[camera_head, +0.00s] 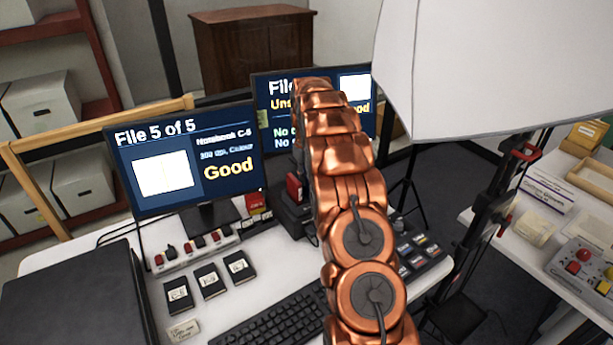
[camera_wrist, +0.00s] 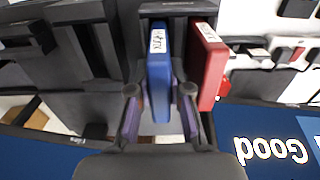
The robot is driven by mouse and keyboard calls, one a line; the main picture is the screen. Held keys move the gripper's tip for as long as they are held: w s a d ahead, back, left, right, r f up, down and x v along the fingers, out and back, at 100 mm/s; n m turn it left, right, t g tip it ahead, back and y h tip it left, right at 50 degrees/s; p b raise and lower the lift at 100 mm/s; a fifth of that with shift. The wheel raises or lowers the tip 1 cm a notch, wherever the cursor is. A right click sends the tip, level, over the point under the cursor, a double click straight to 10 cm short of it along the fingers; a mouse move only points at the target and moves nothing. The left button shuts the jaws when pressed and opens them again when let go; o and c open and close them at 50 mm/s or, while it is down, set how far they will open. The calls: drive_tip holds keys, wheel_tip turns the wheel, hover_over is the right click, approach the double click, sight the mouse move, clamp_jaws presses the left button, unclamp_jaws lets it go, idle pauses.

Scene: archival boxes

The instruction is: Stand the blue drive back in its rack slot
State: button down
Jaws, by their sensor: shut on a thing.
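The blue drive (camera_wrist: 158,75), with a white label on its edge, is between the two fingers of my gripper (camera_wrist: 159,100) in the wrist view. My gripper is shut on it. A red drive (camera_wrist: 208,65) stands close to the right of it there, with a narrow gap between. A dark rack (camera_wrist: 180,8) lies at the far end of both drives. I cannot tell whether the blue drive is inside a slot. In the head view my arm hides the gripper and the blue drive; the red drive (camera_head: 294,187) shows in the black rack (camera_head: 292,217) beside my arm.
A white lamp shade (camera_head: 480,70) hangs at the right. A dark box (camera_head: 75,300) sits at front left.

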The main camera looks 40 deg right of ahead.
drive_tip(key=shift+f, duration=0.5)
drive_tip(key=c, duration=1)
unclamp_jaws()
wheel_tip(320, 180, up, 12)
drive_tip(key=shift+r, duration=0.1)
idle(0.6)
